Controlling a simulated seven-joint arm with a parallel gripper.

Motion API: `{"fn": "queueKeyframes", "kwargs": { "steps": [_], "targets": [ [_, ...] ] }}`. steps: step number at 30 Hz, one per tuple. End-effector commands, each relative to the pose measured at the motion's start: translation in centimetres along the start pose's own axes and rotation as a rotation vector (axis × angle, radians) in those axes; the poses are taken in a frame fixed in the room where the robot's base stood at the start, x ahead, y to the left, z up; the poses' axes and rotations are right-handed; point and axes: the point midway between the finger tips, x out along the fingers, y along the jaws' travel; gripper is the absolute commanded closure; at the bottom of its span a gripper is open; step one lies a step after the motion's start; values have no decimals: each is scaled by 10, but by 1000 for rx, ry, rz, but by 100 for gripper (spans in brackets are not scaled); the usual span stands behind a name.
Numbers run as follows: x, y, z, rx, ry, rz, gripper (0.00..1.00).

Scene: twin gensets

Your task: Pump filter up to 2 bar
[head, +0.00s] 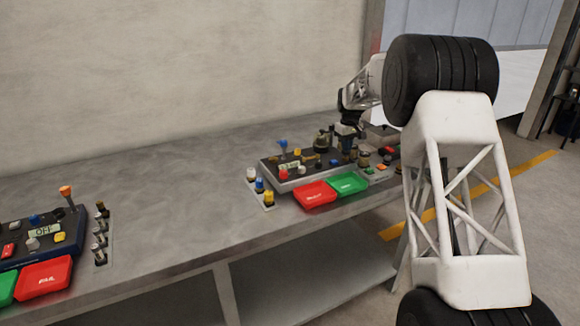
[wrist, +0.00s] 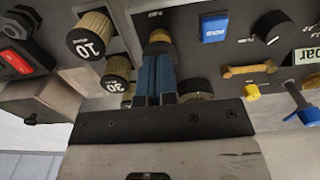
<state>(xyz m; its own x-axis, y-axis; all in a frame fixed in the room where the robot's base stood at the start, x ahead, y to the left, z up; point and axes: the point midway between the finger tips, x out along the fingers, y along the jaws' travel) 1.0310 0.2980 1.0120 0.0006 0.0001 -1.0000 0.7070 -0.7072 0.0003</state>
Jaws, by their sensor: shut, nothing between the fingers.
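The right-hand panel (head: 300,180) lies on the bench, and my gripper (head: 347,150) is low over its right part. In the wrist view my gripper (wrist: 158,58) has its blue fingers shut together, with nothing between them. The tips are at a small amber-brown knob or plunger (wrist: 159,38) under a small label; I cannot tell whether they touch it. In the head view the panel's display (head: 290,167) is too small to read.
Red (head: 313,194) and green (head: 347,183) trays front the panel.

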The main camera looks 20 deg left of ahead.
Motion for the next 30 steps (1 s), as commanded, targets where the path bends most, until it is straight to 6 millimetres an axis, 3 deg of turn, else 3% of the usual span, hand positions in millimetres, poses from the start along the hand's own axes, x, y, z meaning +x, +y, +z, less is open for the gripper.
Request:
{"fn": "queueKeyframes", "kwargs": {
  "steps": [16,30],
  "targets": [
    [10,0,0,0,-1,-1,100],
    [-13,0,0,0,0,0,100]
  ]
}}
